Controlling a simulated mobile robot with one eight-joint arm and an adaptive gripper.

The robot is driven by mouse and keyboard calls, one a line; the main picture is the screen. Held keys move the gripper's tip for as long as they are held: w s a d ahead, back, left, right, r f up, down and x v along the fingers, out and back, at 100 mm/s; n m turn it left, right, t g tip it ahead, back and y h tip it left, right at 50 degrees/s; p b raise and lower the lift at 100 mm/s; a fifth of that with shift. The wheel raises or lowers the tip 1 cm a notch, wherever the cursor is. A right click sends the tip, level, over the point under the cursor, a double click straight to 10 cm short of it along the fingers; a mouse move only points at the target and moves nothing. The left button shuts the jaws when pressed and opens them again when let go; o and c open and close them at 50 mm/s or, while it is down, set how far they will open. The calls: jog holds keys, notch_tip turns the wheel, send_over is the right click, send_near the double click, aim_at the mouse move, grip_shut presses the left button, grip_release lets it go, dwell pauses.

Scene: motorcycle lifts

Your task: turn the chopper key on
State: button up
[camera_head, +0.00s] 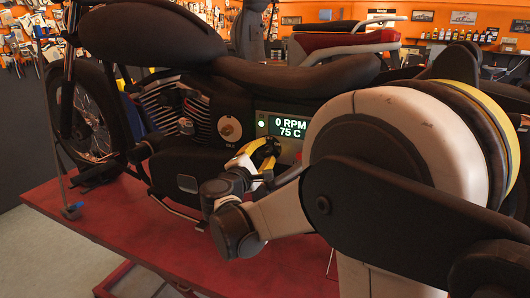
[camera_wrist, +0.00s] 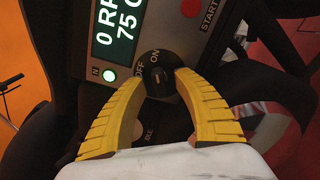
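The chopper (camera_head: 185,100) stands on a red lift. In the head view my gripper (camera_head: 262,150) is at the panel, just below the display, and hides the key switch.
The display (camera_head: 288,127) reads 0 RPM and 75 C, with a lit green light (camera_wrist: 109,75) marked N. A red button (camera_wrist: 190,8) marked START sits near the key switch. The red lift platform (camera_head: 130,235) lies below my arm.

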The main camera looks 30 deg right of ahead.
jog(key=v, duration=1.1)
jog(key=shift+s+a, duration=0.2)
jog(key=s+d+f+m+g+y+b, duration=0.1)
jog(key=s+d+f+m+g+y, duration=0.1)
jog(key=s+d+f+m+y, duration=0.25)
jog(key=s+a+f+m+g+y+b, duration=0.1)
jog(key=s+a+f+m+y, duration=0.8)
jog(key=s+a+f, duration=0.2)
jog(key=s+a, duration=0.2)
jog(key=s, duration=0.2)
jog(key=shift+s+f+g+y+b, duration=0.2)
jog(key=shift+f+g+y+b, duration=0.1)
jog(key=shift+g+y+b, duration=0.1)
dwell(0.4)
